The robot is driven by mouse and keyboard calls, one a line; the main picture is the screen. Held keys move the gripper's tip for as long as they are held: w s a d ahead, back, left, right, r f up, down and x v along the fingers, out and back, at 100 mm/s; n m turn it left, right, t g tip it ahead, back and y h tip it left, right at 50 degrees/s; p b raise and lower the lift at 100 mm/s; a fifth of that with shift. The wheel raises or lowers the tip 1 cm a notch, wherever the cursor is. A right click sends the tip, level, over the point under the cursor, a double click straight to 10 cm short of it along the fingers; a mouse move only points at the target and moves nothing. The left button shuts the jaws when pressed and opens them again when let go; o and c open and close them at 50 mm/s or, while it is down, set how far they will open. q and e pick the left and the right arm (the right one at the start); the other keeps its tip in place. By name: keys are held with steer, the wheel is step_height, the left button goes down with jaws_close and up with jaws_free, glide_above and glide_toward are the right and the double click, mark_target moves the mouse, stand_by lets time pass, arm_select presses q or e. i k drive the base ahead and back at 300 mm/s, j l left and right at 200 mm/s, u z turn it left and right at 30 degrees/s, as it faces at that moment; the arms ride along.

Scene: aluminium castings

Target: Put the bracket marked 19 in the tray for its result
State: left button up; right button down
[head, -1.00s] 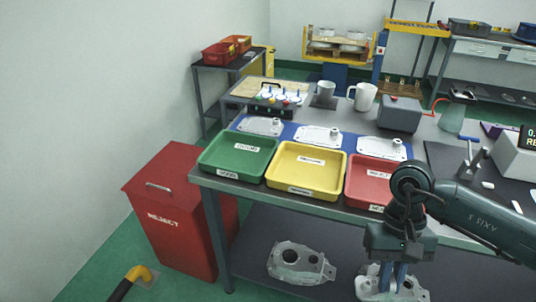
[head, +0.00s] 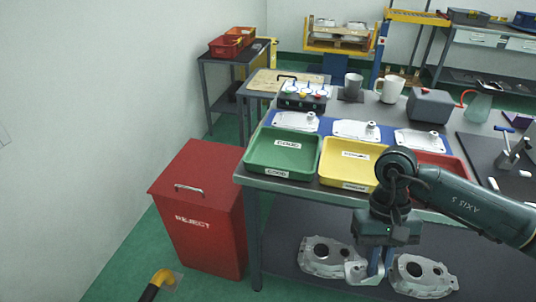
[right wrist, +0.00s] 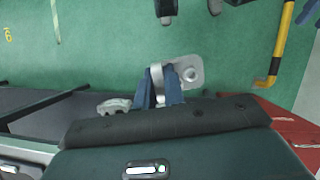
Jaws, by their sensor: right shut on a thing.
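My right gripper (head: 376,272) is shut on a light metal bracket (head: 356,271), in front of the table and over the lower shelf's front. A green tray (head: 248,156), labelled GOOD, a yellow tray (head: 324,168) and a red tray (head: 460,166) stand along the table's front edge. My right arm partly hides the red tray. My left gripper is not in view.
Three light castings (head: 356,130) lie on a blue strip behind the trays. Two larger castings (head: 327,256) (head: 425,277) lie on the lower shelf. A red REJECT bin (head: 200,222) stands left of the table. A yellow and black bent post (head: 160,282) rises from the floor.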

mark_target(267, 156)
steer(key=j, duration=0.95)
steer(key=i+j, duration=0.15)
steer(key=i, duration=0.2)
steer(key=i+j, duration=0.15)
steer(key=i, duration=0.25)
steer(key=i+j, duration=0.15)
steer(key=i, duration=0.2)
